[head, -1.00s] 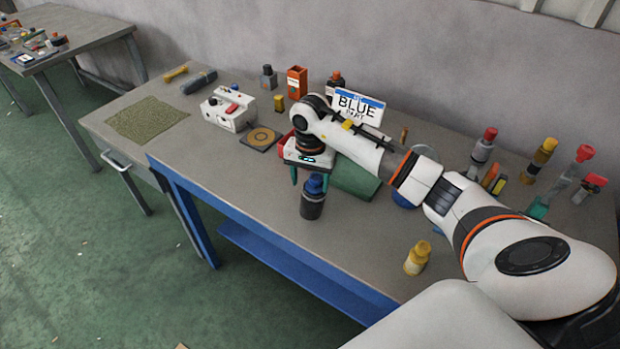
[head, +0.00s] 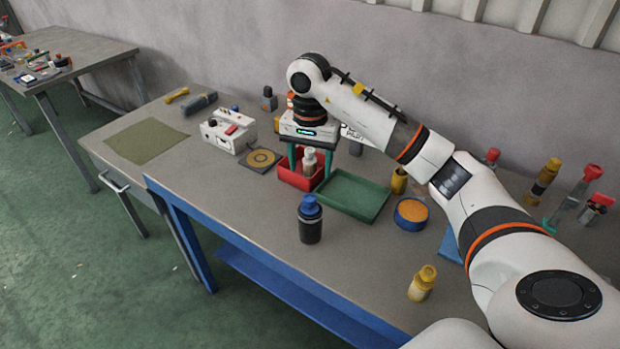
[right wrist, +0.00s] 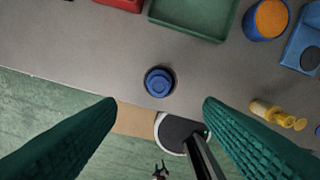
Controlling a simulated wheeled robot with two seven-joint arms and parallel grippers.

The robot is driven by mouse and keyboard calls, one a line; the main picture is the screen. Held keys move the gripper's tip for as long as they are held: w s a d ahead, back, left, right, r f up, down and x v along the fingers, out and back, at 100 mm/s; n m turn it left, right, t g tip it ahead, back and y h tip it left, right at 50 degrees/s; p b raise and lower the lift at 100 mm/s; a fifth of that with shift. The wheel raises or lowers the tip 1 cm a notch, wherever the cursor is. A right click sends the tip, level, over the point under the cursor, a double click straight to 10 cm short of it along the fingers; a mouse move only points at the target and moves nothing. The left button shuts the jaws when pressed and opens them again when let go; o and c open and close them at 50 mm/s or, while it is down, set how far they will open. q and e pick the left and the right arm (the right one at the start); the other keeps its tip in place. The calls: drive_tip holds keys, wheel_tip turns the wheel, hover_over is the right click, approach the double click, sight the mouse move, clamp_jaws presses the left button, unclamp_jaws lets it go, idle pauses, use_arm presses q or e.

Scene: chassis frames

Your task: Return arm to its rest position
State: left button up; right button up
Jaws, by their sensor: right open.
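My right arm (head: 365,115) reaches over the workbench (head: 255,190) from the right. Its gripper (head: 312,160) has green fingers that point down, spread apart with nothing between them. It hangs above the bench, in front of the back wall and over the area of the red tray. In the right wrist view the two fingers (right wrist: 160,105) are wide apart. A dark bottle with a blue cap (head: 311,222) stands upright near the bench's front edge, clear of the fingers. The right wrist view shows its cap from above (right wrist: 160,82). My left gripper is not in view.
A red tray (head: 289,174) holding a small bottle and a green tray (head: 352,212) lie behind the blue-capped bottle. Several bottles and tools stand at the right. A white box (head: 228,140) and green mat (head: 146,140) are left.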

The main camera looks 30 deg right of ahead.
drive_tip(key=shift+r, duration=0.25)
idle(0.3)
